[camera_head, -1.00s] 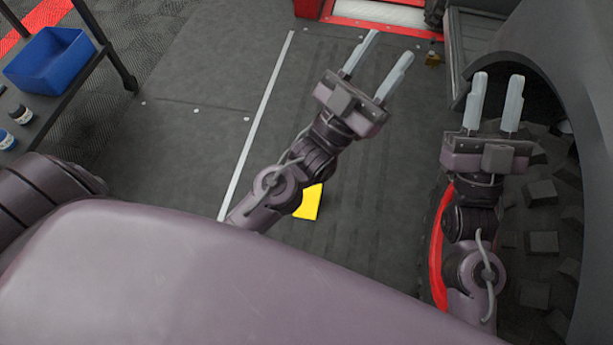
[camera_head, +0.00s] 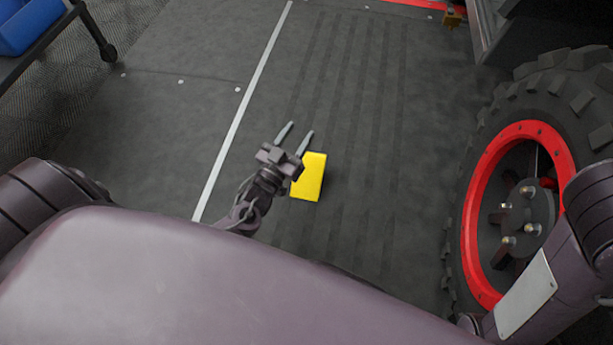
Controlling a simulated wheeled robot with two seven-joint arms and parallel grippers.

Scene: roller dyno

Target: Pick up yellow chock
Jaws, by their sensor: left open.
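The yellow chock (camera_head: 309,178) lies on the dark grey floor near the middle of the head view. My left gripper (camera_head: 299,136) is low down, just left of the chock and partly over its left edge in the picture. Its two pale fingers are apart with nothing between them, and they point up and to the right. I cannot tell whether the gripper touches the chock. My right gripper is out of the picture; only part of my right arm shows at the right edge.
A large tyre with a red-rimmed wheel (camera_head: 519,140) stands at the right. A blue bin (camera_head: 28,22) sits on a dark cart at the upper left. A white line (camera_head: 243,110) runs along the floor. The ribbed floor beyond the chock is clear.

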